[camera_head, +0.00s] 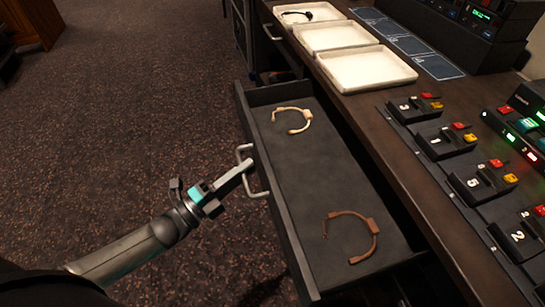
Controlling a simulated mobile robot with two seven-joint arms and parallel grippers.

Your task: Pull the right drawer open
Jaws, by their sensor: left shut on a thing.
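A dark grey drawer (310,172) stands pulled out from the desk, with its inside in view. Two headband-like things lie in it: a pale tan one (292,117) toward the far end and a brown one (353,232) toward the near end. A silver bar handle (252,172) is on the drawer's front, facing left. My left gripper (245,166) reaches in from the lower left and is shut on this handle. My right gripper is not in view.
The dark desk top (375,125) carries several white trays (366,70) at the back and numbered black units (440,140) with red and yellow buttons on the right. Another handle (268,32) shows farther along the desk front. Carpeted floor (120,120) is clear on the left.

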